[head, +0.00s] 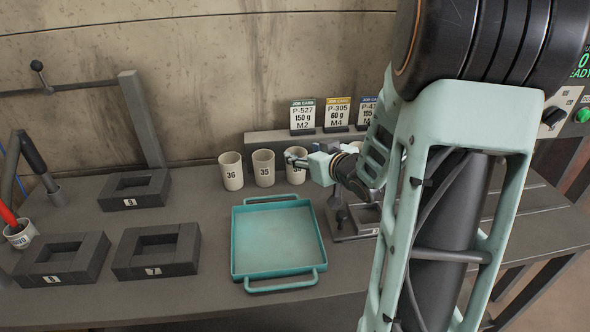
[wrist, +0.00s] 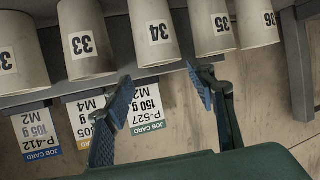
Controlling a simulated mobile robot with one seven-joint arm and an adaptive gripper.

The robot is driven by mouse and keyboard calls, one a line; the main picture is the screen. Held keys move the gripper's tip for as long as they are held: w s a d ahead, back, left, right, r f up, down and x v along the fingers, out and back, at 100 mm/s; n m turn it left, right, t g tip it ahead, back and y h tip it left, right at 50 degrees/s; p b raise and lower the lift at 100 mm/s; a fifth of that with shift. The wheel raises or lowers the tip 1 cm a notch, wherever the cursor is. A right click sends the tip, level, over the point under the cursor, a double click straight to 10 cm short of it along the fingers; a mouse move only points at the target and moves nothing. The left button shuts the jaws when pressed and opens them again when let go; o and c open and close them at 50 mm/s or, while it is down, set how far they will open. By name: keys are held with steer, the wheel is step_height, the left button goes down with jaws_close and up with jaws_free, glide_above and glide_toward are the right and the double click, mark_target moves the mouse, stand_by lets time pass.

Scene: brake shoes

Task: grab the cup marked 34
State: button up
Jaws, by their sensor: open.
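The cup marked 34 (wrist: 158,32) is white and appears upside down in the wrist view, between cups 33 (wrist: 84,42) and 35 (wrist: 214,26). In the head view, cup 34 (head: 295,178) stands upright at the back of the bench, its number partly covered by my gripper (head: 300,160). In the wrist view my gripper (wrist: 162,92) is open and empty, its two blue fingers spread on either side of cup 34's line. The fingertips are near the cup's rim edge, and the cup is not held. I cannot tell whether they touch it.
Cups 35 (head: 263,168) and 36 (head: 231,171) stand close by at the left. Job cards (head: 303,117) stand on a ledge behind. A teal tray (head: 236,243) lies in front. Dark block fixtures (head: 157,268) sit at the left. Another cup (wrist: 18,55) is at the wrist view's left.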

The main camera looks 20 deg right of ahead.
mark_target(292, 151)
steer(key=x, duration=0.2)
steer(key=f+x, duration=0.1)
steer(key=x, duration=0.1)
steer(key=shift+w+a+f+b, duration=0.1)
steer(key=shift+b, duration=0.3)
steer(key=shift+w+f, duration=0.15)
steer(key=shift+w, duration=0.4)
steer(key=shift+c, duration=0.5)
steer(key=c, duration=0.8)
steer(key=shift+c, duration=0.2)
